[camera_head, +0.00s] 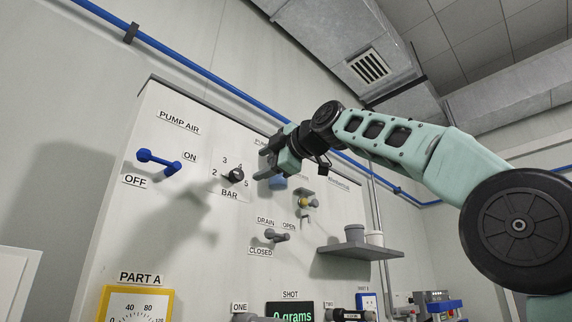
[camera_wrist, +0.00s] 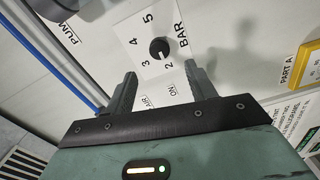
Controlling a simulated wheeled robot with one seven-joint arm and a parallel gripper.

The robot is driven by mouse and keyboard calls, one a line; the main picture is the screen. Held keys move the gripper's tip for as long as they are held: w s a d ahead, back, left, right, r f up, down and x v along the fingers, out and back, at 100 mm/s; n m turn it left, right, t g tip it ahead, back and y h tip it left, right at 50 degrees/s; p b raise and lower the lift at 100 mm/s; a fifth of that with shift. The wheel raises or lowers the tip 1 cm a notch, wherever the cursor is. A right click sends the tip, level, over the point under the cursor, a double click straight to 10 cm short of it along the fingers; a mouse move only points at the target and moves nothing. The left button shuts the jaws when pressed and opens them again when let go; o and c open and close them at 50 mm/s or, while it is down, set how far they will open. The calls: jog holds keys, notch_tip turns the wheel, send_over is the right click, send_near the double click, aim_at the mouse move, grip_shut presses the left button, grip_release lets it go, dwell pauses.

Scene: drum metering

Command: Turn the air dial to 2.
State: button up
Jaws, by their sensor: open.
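The air dial (camera_head: 236,175) is a small black knob on a white plate marked 2 to 5 and BAR, on the upper part of the pale panel. In the wrist view the dial (camera_wrist: 159,48) lies ahead of and between my fingers, and a pale mark on the knob's edge faces the 2. My gripper (camera_head: 262,165) is to the right of the dial in the head view. In the wrist view my gripper (camera_wrist: 160,70) has its two dark fingers spread with nothing between them. The fingers look apart from the knob.
A blue pump air lever (camera_head: 158,161) is left of the dial. A yellow-centred fitting (camera_head: 305,202) and a grey drain handle (camera_head: 276,236) are to the lower right. A grey shelf (camera_head: 361,252) with containers juts out. A blue pipe (camera_head: 215,83) runs above the panel.

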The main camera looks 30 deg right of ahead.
jog(key=b+v, duration=0.2)
jog(key=v, duration=0.5)
jog(key=shift+s+b, duration=0.25)
jog(key=shift+b, duration=0.15)
